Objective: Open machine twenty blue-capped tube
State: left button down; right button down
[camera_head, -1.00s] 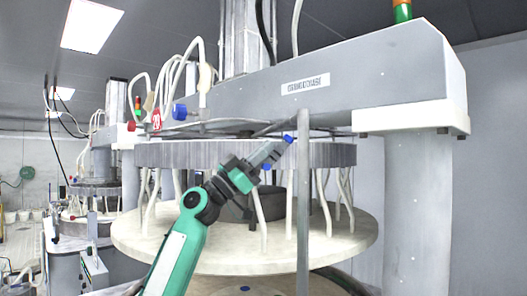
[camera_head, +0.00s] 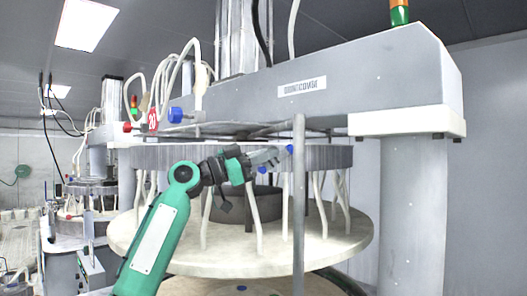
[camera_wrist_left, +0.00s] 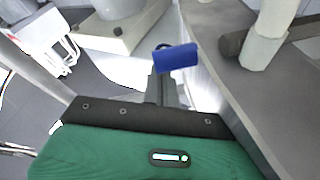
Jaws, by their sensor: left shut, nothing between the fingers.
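A blue cap (camera_head: 176,115) sits on a fitting at the upper left of the large grey polishing machine (camera_head: 330,95), beside a red round tag that looks like 20 (camera_head: 153,120). White tubes (camera_head: 195,75) rise behind the cap. My left gripper (camera_head: 282,154) is shut and empty, in front of the ribbed upper platen's rim, well to the right of the cap and apart from it. In the left wrist view a blue piece (camera_wrist_left: 176,57) shows at the fingertips; I cannot tell whether it is part of the gripper. My right gripper is out of view.
A thin grey post (camera_head: 299,215) stands just right of my left gripper. Pale tubes (camera_head: 254,210) hang between the ribbed platen (camera_head: 325,157) and the wide lower plate (camera_head: 345,240). Another machine (camera_head: 88,215) stands at the far left.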

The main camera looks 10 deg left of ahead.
pick_arm(q)
jog(key=shift+d+r+g+y, duration=0.1)
jog(key=shift+r+g+y, duration=0.05)
jog(key=shift+g+y, duration=0.2)
jog(key=shift+w+d+f, duration=0.1)
jog(key=shift+d+f, duration=0.15)
jog(key=shift+w+d+f+b, duration=0.25)
jog(key=shift+d+f+b, duration=0.1)
jog(key=shift+d, duration=0.1)
dwell(1.1)
